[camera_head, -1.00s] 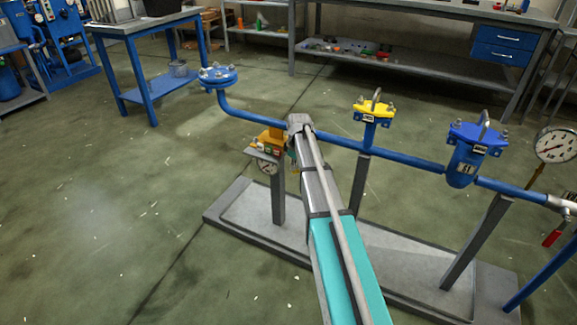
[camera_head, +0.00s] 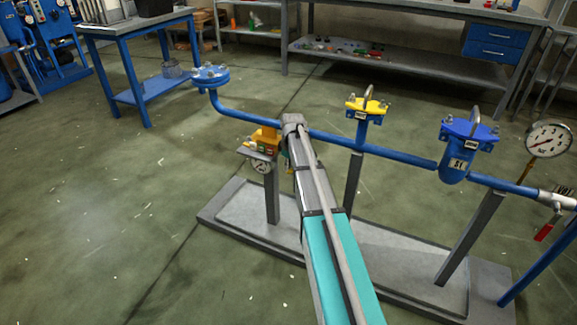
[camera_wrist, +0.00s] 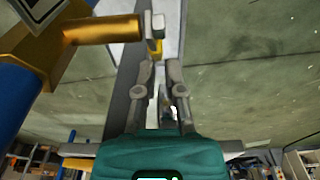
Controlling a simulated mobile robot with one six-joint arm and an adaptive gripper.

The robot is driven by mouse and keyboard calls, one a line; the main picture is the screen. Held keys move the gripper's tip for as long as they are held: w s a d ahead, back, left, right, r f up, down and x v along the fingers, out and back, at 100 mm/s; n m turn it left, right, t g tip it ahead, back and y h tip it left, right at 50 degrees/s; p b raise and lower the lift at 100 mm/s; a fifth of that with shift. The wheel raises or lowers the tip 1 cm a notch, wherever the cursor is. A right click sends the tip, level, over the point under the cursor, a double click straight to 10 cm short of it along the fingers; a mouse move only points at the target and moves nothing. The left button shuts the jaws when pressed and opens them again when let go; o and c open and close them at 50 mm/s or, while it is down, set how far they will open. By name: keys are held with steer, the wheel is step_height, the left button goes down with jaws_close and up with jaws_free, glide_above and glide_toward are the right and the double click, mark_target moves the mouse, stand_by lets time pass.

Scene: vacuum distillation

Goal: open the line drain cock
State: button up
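In the wrist view, a brass branch fitting (camera_wrist: 100,32) runs from the blue pipe (camera_wrist: 12,100) and ends in a pale metal nut (camera_wrist: 154,24). A small yellow piece (camera_wrist: 155,47), perhaps the cock's handle, hangs under the nut. My gripper (camera_wrist: 160,72) is open, its two grey fingers a narrow gap apart. The yellow piece is just beyond the fingertips, nearer the left finger; I cannot tell whether they touch. In the head view, my arm hides the gripper and the cock. A brass-yellow block (camera_head: 265,135) on the line shows beside the arm's end.
A blue line carries a yellow-topped fitting (camera_head: 367,109), a blue-topped strainer (camera_head: 468,142), a gauge (camera_head: 548,139) and a red-handled valve (camera_head: 547,229). Posts stand on a grey base (camera_head: 235,200).

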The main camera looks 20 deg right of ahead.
steer(key=shift+o, duration=1)
steer(key=shift+s+a+r, duration=0.1)
steer(key=shift+s+a, duration=0.15)
steer(key=shift+a, duration=0.05)
steer(key=shift+o, duration=1.4)
steer(key=s+a+r+m+p, duration=0.2)
steer(key=s+a+m, duration=0.1)
steer(key=s+a, duration=0.7)
steer(key=s, duration=0.2)
steer(key=shift+s+a+m+g, duration=0.3)
steer(key=shift+a, duration=0.1)
steer(key=s+a+r+m+p, duration=0.1)
steer(key=s+a+m, duration=0.1)
steer(key=s+a, duration=0.2)
steer(key=s+a+r+m+p, duration=0.1)
steer(key=s+a, duration=0.3)
steer(key=s, duration=0.5)
steer(key=shift+s+m+h, duration=0.35)
steer(key=shift+m+h, duration=0.05)
steer(key=shift+m, duration=0.3)
steer(key=shift+a, duration=0.1)
